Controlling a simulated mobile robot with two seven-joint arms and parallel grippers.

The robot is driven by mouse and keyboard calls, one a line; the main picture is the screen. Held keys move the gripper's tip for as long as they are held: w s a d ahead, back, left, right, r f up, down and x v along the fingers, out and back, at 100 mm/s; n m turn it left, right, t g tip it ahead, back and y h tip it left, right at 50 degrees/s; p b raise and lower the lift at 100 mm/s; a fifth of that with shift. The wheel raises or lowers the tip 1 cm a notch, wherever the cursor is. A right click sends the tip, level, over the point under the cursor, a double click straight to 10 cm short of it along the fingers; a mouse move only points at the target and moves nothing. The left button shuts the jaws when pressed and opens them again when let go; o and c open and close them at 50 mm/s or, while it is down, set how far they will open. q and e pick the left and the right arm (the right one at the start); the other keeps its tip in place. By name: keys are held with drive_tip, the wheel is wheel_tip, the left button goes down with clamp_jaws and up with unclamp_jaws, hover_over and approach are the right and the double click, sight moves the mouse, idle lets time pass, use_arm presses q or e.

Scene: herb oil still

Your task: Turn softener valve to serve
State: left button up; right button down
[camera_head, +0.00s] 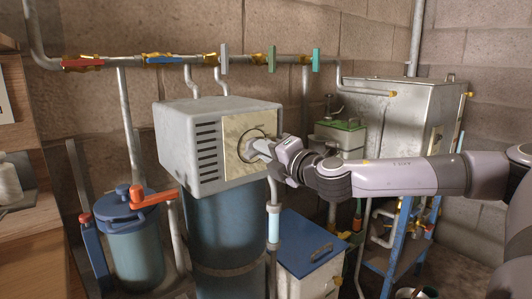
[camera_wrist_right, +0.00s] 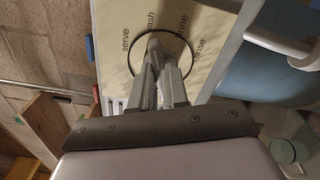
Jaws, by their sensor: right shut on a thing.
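The softener is a pale grey head box (camera_head: 185,130) on a tall blue tank (camera_head: 212,215). Its front has a cream dial plate (camera_head: 233,165), which fills the top of the right wrist view (camera_wrist_right: 222,22). A dark ring on the plate has the words serve, wash, brine and rinse around it. My right gripper (camera_head: 258,148) reaches the plate from the right. In the right wrist view its fingers (camera_wrist_right: 160,68) are shut on the grey valve knob (camera_wrist_right: 154,43) inside the ring. The fingers hide part of the knob, so I cannot tell which word it points at. My left gripper is out of view.
Pipes with red, blue and green-handled valves (camera_head: 273,59) run along the wall above. A blue canister (camera_head: 137,250) with an orange handle (camera_head: 152,196) stands at the left. A blue-lidded box (camera_head: 308,243) stands below my right arm, and a metal tank (camera_head: 400,105) behind it.

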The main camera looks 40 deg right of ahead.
drive_tip(key=shift+r+n+b, duration=0.15)
drive_tip(key=shift+n+b, duration=0.2)
drive_tip(key=shift+n, duration=3.85)
drive_tip(key=c, duration=1.1)
unclamp_jaws()
drive_tip(key=shift+s, duration=0.1)
drive_tip(key=shift+s+a+b, duration=0.15)
drive_tip(key=shift+s+a, duration=0.1)
drive_tip(key=shift+s, duration=1.5)
drive_tip(key=shift+s+a+b, duration=0.15)
drive_tip(key=shift+s+a, duration=0.05)
drive_tip(key=shift+s, duration=1.5)
